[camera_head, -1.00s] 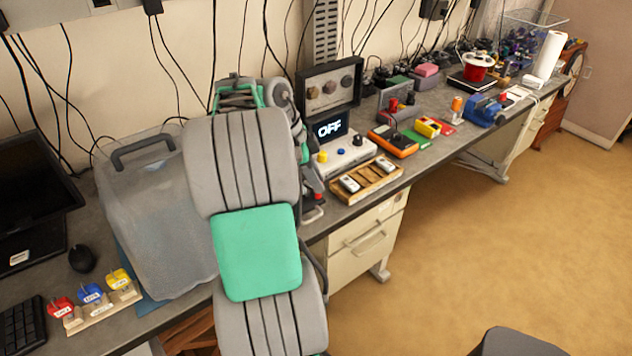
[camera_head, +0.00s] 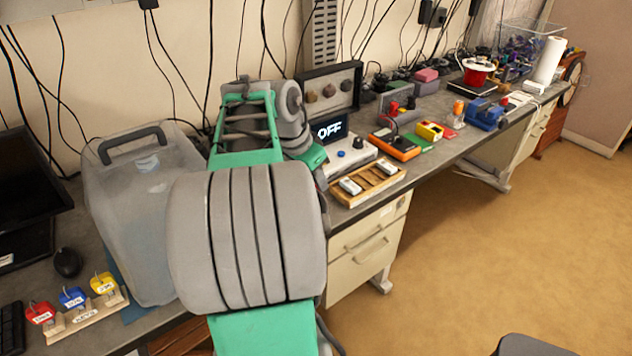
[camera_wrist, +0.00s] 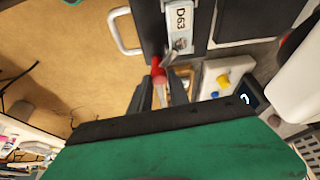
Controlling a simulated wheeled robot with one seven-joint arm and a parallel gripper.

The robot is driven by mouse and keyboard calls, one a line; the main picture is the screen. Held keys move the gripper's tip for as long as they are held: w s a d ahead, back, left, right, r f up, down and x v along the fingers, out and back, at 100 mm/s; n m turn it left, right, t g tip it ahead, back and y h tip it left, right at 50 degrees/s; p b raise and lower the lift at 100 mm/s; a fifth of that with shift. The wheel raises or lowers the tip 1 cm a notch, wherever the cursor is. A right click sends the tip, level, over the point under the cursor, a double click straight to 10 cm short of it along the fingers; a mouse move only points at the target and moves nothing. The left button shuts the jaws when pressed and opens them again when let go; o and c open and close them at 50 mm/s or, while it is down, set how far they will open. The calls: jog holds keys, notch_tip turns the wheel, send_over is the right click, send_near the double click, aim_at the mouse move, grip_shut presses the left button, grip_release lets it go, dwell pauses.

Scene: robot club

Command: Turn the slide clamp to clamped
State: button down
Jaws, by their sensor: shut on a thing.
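The slide clamp shows in the wrist view as a red-tipped handle (camera_wrist: 158,72) with a pale, slim part below it. My gripper (camera_wrist: 158,88) has its dark fingers on both sides of this handle and is shut on it. A curved metal part lies just right of the red tip. The clamp's base and its slide are mostly hidden, so I cannot tell its exact setting. In the head view my arm covers both the gripper and the clamp.
A control box (camera_head: 345,158) with an OFF display (camera_head: 330,129) stands close by. A wooden tray (camera_head: 368,192) with white items lies along the bench edge. A large translucent jug (camera_head: 135,215) stands left of my arm. Drawers (camera_head: 365,250) are below; open floor is at right.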

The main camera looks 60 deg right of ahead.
jog(key=shift+a+f, duration=0.15)
jog(key=shift+f, duration=0.05)
dwell(0.3)
jog(key=c, duration=1.3)
grip_release()
jog(key=shift+w, duration=0.1)
jog(key=shift+r, duration=0.1)
jog(key=shift+r, duration=0.1)
jog(key=shift+r, duration=0.35)
jog(key=p+v, duration=0.1)
jog(key=v, duration=0.6)
jog(key=shift+a, duration=0.15)
